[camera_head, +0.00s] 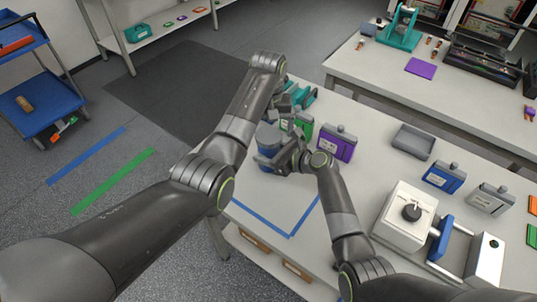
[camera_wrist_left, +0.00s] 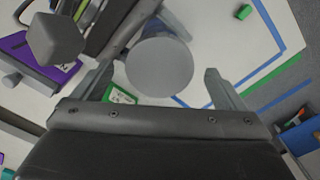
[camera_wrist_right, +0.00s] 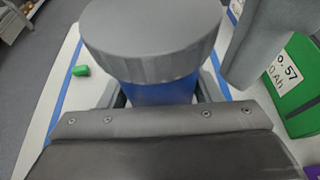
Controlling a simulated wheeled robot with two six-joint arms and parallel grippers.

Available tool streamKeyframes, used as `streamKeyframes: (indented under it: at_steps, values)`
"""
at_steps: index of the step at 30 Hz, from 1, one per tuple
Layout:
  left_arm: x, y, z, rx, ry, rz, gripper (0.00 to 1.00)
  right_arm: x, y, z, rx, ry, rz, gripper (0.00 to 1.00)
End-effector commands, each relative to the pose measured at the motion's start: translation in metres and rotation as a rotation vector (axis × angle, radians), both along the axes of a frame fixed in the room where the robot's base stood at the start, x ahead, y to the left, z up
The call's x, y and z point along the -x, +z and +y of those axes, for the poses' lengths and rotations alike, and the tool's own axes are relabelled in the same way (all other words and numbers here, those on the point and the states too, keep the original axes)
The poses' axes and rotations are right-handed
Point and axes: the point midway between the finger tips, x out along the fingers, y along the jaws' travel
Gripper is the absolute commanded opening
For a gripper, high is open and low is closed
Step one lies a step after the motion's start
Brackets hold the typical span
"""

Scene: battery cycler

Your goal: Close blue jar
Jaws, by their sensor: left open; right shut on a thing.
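The blue jar (camera_head: 268,150) stands on the near table with a grey lid (camera_wrist_right: 150,30) on top of its blue body (camera_wrist_right: 165,92). I cannot tell how tightly the lid sits. My right gripper (camera_head: 272,160) is shut on the jar's body, below the lid, with the jar between its fingers in the right wrist view. My left gripper (camera_head: 284,108) is open above the jar and points down. In the left wrist view the round lid top (camera_wrist_left: 160,66) lies between its spread fingers, apart from both. The arms partly hide the jar in the head view.
A green pack (camera_head: 302,124) and a purple pack (camera_head: 336,143) stand close beside the jar.

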Motion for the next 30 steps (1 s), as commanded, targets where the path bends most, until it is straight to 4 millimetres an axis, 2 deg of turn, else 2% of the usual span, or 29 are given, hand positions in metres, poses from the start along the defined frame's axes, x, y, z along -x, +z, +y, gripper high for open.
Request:
streamKeyframes:
  at_steps: [6, 10, 15, 22, 23, 28, 30]
  values:
    - [-0.001, 0.039, 0.000, 0.000, 0.000, -0.005, 0.93, 0.000, 0.000, 0.000, 0.001, 0.000, 0.001, 0.00]
    - [-0.001, 0.055, 0.001, -0.001, 0.000, -0.002, 0.93, 0.000, 0.000, 0.000, 0.000, 0.000, 0.000, 0.00]
    - [0.000, 0.063, 0.001, 0.000, 0.001, 0.000, 0.93, 0.000, 0.000, 0.000, 0.000, 0.000, 0.000, 0.00]
    - [0.000, 0.064, 0.001, -0.001, 0.000, 0.000, 0.93, 0.000, 0.000, 0.000, 0.000, 0.000, 0.000, 0.00]
    - [0.000, 0.064, 0.001, -0.001, 0.000, 0.000, 0.93, 0.000, 0.000, 0.000, 0.000, 0.000, 0.000, 0.62]
    - [0.000, 0.063, 0.001, -0.001, 0.000, 0.000, 0.93, 0.000, 0.000, 0.000, 0.000, 0.000, 0.000, 0.83]
    - [0.000, 0.063, 0.000, -0.001, 0.000, 0.001, 0.93, 0.000, 0.000, 0.000, 0.000, 0.000, 0.000, 0.83]
